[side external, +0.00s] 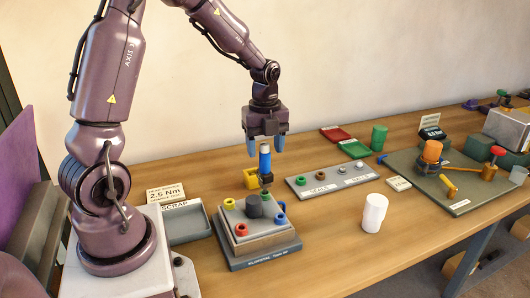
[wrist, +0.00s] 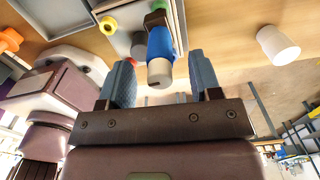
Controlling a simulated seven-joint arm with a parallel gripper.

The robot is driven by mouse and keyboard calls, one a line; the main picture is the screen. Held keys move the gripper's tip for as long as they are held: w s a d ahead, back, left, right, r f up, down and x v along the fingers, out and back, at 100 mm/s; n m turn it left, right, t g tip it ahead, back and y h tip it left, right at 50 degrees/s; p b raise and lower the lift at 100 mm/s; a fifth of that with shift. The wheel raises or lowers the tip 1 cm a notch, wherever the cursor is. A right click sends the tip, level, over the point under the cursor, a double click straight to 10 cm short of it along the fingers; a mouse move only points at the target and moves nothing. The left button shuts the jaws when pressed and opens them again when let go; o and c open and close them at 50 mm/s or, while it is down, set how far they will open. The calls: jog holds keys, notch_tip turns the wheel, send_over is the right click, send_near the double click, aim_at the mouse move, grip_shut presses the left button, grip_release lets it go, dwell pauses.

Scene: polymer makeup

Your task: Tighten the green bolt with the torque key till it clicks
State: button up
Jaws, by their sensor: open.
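The torque key (side external: 265,162) has a blue grip, a pale top and a dark lower end. It stands upright at the back of the grey fixture, above the green bolt (side external: 266,196); whether it is seated on it I cannot tell. My gripper (side external: 266,146) is open just above, with blue fingertips either side of the key's top, not closed on it. In the wrist view the key (wrist: 160,44) lies between my spread fingers (wrist: 161,72), and a bit of green (wrist: 160,4) shows beyond its dark end.
The fixture (side external: 262,252) also carries yellow, red and blue bolts around a dark post. A scrap tray (side external: 188,228) is at left. A grey strip with rings (side external: 332,181), a white cup (side external: 374,213) and a green cup (side external: 379,138) stand to the right.

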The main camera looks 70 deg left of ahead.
aim_at(265, 174)
jog(key=shift+f, duration=1.1)
grip_shut()
jog(key=shift+m, duration=0.9)
jog(key=shift+m, duration=1)
jog(key=shift+m, duration=0.9)
